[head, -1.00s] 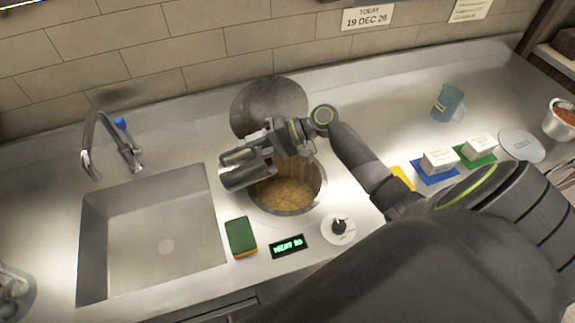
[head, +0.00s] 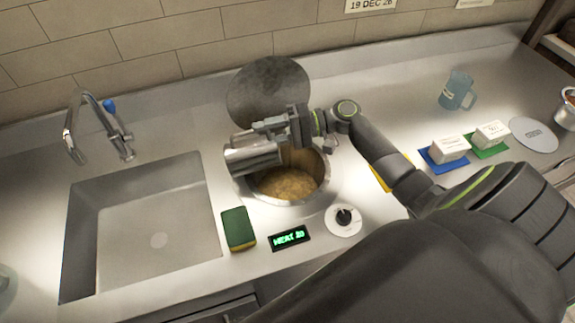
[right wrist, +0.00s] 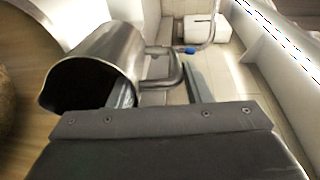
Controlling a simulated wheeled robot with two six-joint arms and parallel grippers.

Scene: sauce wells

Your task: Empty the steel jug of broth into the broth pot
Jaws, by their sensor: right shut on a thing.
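The steel jug (head: 252,157) is tipped onto its side, close to level, above the left back part of the broth pot (head: 318,194). My right gripper (head: 272,125) is shut on the jug's handle. In the right wrist view the jug (right wrist: 112,52) shows its dark open mouth facing lower left, beside the pot (right wrist: 42,38); the gripper fingers (right wrist: 163,85) are at the handle. Golden-brown broth (head: 287,184) lies in the pot. No pouring stream is visible, and I cannot tell what is left in the jug. My left gripper is out of view.
A round dark lid (head: 268,92) stands behind the pot. A green sponge (head: 238,229), a heat display (head: 290,238) and a knob (head: 344,217) are in front. The sink (head: 150,225) is left. A blue mug (head: 457,91) and white tubs (head: 450,147) stand right.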

